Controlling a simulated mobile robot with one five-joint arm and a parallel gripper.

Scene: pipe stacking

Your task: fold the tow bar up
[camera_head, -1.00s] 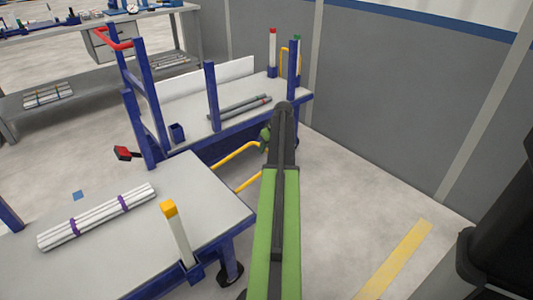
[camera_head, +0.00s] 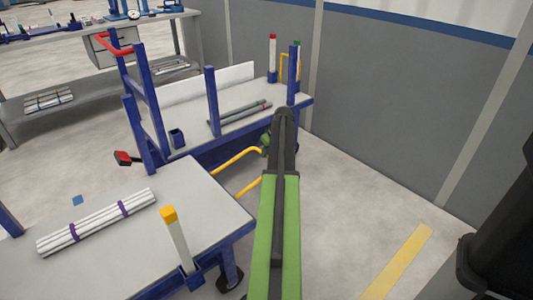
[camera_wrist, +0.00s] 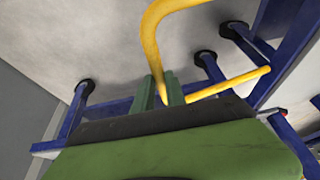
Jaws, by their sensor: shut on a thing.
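The yellow tow bar (camera_head: 236,159) shows in the head view as two yellow lengths in the gap between the blue cart (camera_head: 262,119) and the near table. My arm hides where they meet. In the wrist view, one curved length of the tow bar (camera_wrist: 152,40) comes down between the green fingers of my gripper (camera_wrist: 160,90), which are shut on it. A second straight length slants right toward a blue frame. In the head view only a green bit of my gripper (camera_head: 265,144) shows beside my arm.
The near table (camera_head: 205,190) carries a strapped bundle of white pipes (camera_head: 97,221) and a yellow-topped post (camera_head: 177,236). Grey pipes (camera_head: 240,115) lie on the cart. A grey wall (camera_head: 400,110) stands right; floor before it is clear.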

